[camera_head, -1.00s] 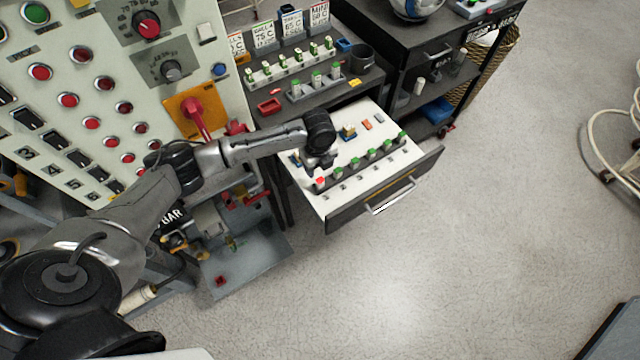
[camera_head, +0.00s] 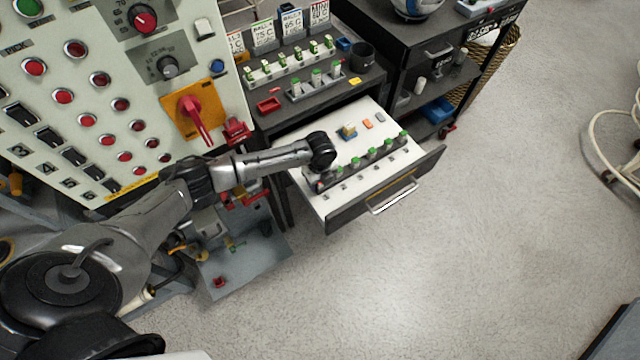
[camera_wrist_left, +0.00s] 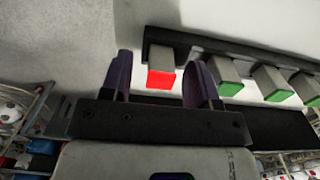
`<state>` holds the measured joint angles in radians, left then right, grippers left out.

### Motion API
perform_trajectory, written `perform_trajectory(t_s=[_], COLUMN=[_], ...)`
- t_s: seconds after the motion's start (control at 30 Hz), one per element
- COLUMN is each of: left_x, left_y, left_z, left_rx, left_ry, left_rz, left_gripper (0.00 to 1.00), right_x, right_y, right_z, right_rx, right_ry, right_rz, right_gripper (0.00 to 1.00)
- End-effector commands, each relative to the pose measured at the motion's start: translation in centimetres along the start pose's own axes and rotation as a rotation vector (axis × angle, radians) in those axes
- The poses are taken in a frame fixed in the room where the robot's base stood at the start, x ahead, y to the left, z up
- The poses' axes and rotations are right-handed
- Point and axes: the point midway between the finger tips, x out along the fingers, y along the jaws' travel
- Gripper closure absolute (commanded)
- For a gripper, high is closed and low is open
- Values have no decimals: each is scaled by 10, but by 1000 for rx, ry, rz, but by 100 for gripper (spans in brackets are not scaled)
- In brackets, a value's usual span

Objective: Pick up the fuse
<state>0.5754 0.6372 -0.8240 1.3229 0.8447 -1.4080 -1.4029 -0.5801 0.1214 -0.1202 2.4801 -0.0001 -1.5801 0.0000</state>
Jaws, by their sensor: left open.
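A row of block-shaped fuses stands in a dark holder in the open drawer (camera_head: 412,165). Several fuses have green ends, such as this green fuse (camera_head: 357,167). The fuse at the near-left end has a red end, and this red fuse (camera_wrist_left: 160,79) shows between my left fingers in the left wrist view. My left gripper (camera_wrist_left: 163,65) is open, with one finger on each side of the red fuse. I cannot tell whether either finger touches it. My right gripper is not in view.
Green fuses (camera_wrist_left: 225,80) stand close beside the right finger. A control panel (camera_head: 100,90) with a red handle (camera_head: 193,112) stands left of the drawer.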

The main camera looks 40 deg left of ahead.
Motion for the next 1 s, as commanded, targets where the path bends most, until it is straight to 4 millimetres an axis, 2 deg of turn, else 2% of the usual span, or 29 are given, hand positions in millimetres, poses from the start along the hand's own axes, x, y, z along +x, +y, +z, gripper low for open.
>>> perform_trajectory(t_s=[0.23, 0.77, 1.0], left_x=[0, 0, 0], left_y=[0, 0, 0], left_z=[0, 0, 0], left_rx=[1, 1, 1], left_ry=[0, 0, 0], left_rz=[0, 0, 0], left_gripper=[47, 97, 99], right_x=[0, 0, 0], right_y=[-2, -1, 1], right_z=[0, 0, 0], right_rx=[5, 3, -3], right_ry=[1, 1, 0], right_rz=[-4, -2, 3], right_gripper=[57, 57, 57])
